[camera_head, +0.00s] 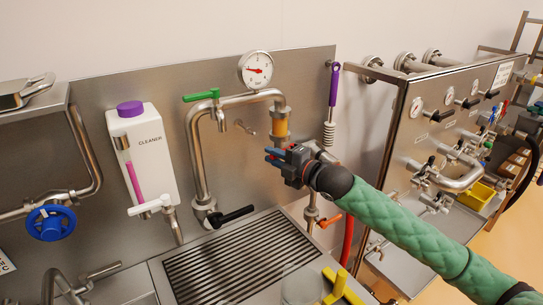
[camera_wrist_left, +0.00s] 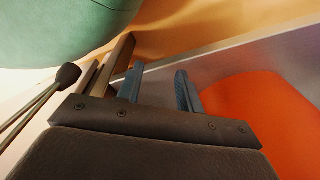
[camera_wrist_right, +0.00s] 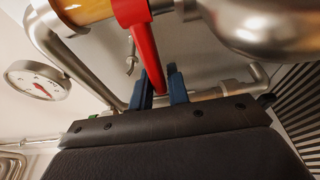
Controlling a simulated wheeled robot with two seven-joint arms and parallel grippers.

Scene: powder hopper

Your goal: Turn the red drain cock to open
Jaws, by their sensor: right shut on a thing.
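The red drain cock handle (camera_wrist_right: 143,48) runs down between the two blue fingers of my right gripper (camera_wrist_right: 159,92) in the right wrist view. The fingers are shut on its lower end. In the head view my right gripper (camera_head: 275,154) is below the amber sight glass (camera_head: 280,124), and it hides most of the red handle. My left gripper (camera_wrist_left: 159,88) shows only in the left wrist view; its blue fingers stand apart with nothing between them.
A pressure gauge (camera_head: 256,69), a green lever (camera_head: 201,95) and a black lever (camera_head: 233,215) are on the nearby pipework. A slotted drain grate (camera_head: 236,262) lies below. An orange lever (camera_head: 330,220) is beneath my right arm. A steel valve panel (camera_head: 415,125) stands at the right.

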